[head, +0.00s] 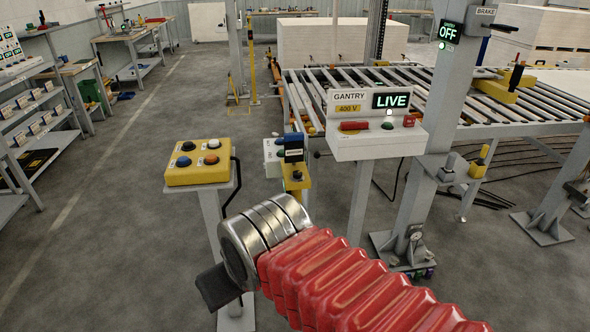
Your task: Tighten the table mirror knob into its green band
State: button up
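I cannot make out the table mirror knob or its green band with certainty. My arm in its red ribbed sleeve reaches in from the lower right and ends in a silver wrist. My gripper (217,287) shows only as a dark flat piece beyond the wrist, pointing down and left over the floor. Its fingertips cannot be told apart, and nothing is seen held. The roller table (440,92) stands at the back right. A small round dial (415,236) sits low on the grey post (423,150), with small green and purple bits at the post's foot.
A yellow button box (198,175) on a pedestal stands just beyond my wrist. Shelves (30,120) line the left. Cables (500,165) lie on the right floor. The left aisle is clear.

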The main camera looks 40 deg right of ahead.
aim_at(297, 175)
jog(key=u, duration=0.05)
jog(key=i, duration=1)
jog(key=z, duration=0.05)
